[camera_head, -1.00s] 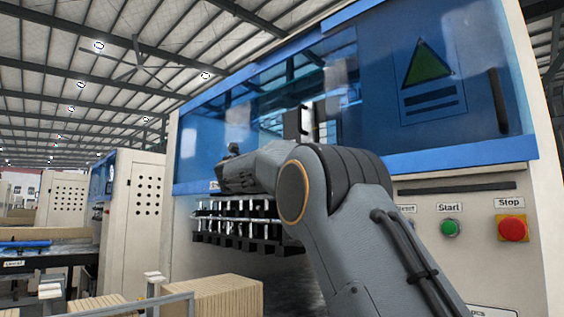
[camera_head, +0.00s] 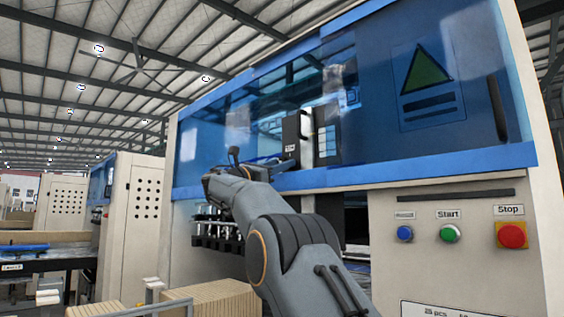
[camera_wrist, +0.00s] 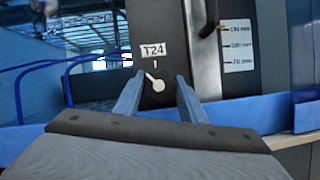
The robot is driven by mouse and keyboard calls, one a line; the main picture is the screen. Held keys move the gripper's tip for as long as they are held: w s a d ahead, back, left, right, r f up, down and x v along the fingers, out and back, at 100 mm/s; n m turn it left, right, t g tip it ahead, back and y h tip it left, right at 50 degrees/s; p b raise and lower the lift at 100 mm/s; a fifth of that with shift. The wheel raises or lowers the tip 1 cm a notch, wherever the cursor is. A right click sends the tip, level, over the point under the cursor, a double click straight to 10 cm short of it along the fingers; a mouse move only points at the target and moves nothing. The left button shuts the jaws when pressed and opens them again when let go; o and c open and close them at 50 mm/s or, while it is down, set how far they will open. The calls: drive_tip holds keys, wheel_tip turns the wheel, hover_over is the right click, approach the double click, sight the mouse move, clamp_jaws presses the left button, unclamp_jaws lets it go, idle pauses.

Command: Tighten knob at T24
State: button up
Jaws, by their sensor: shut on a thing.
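The knob (camera_wrist: 158,85) at T24 is a small white pointer on a dark upright block (camera_wrist: 165,22). It is tilted up and to the left, off the short white mark above it. The white T24 label (camera_wrist: 153,49) sits above that mark. My gripper (camera_wrist: 159,78) has its two blue-grey fingers on either side of the knob, shut on it. In the head view my gripper (camera_head: 283,161) reaches to the lower part of the dark block (camera_head: 291,128) at the machine's window; the knob itself is too small to make out there.
A scale (camera_wrist: 238,45) with mm marks stands right of the block. A blue rail (camera_wrist: 255,112) runs below. Blue tubes (camera_wrist: 45,70) lie to the left. In the head view, blue, green Start (camera_head: 449,233) and red Stop (camera_head: 512,235) buttons are at right. Stacked boards (camera_head: 215,298) stand below.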

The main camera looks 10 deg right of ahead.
drive_tip(key=shift+a+f+m+g, duration=0.1)
drive_tip(key=shift+m+g, duration=0.2)
drive_tip(key=o, duration=0.6)
drive_tip(key=shift+o, duration=0.9)
drive_tip(key=b+v, duration=0.3)
drive_tip(key=v, duration=0.5)
drive_tip(key=shift+b, duration=0.3)
